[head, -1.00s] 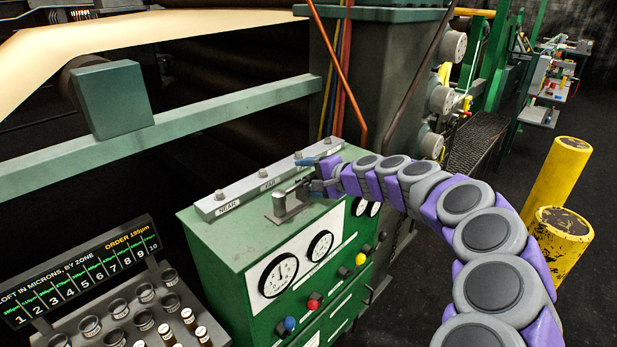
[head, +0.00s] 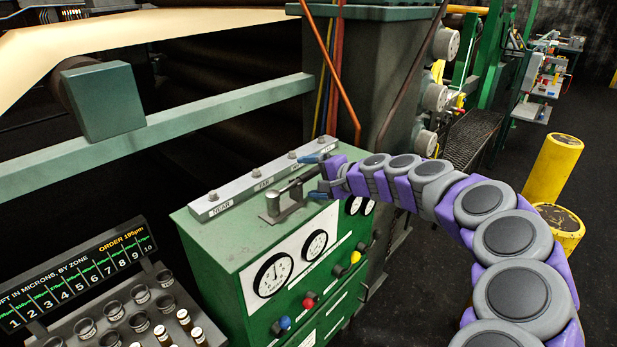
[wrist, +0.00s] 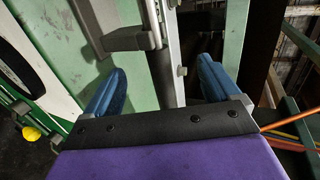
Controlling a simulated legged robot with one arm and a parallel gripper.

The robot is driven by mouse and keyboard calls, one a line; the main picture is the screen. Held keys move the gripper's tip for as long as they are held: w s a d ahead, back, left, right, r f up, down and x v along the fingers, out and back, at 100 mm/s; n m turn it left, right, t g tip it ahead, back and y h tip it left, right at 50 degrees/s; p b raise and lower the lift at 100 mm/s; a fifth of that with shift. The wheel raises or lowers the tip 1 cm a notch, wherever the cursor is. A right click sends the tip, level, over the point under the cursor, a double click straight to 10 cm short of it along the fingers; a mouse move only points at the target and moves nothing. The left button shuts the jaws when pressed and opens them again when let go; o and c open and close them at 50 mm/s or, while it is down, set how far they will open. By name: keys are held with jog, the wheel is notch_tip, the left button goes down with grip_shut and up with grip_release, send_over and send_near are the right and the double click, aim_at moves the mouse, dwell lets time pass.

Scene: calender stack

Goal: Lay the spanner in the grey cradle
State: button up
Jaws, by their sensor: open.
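The grey cradle (head: 284,207) stands on top of the green cabinet in the head view. A slim metal bar, which looks like the spanner (head: 298,183), lies across the top of the cradle and reaches toward my gripper. How fully it sits in the cradle is too small to tell. My gripper (head: 316,177) is open, its two blue fingers apart near the bar's right end. In the wrist view my gripper (wrist: 160,85) shows both blue fingers spread with nothing clasped between them. A grey metal piece (wrist: 128,39) lies ahead of them; whether it is spanner or cradle is unclear.
The green cabinet (head: 230,250) carries gauges and coloured knobs on its front. A grey labelled rail (head: 245,192) runs along its back edge. A rack of sample cups (head: 140,320) is at lower left. Yellow posts (head: 553,170) stand at the right.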

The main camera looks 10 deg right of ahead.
jog(key=shift+v, duration=2.25)
jog(key=shift+r, duration=0.1)
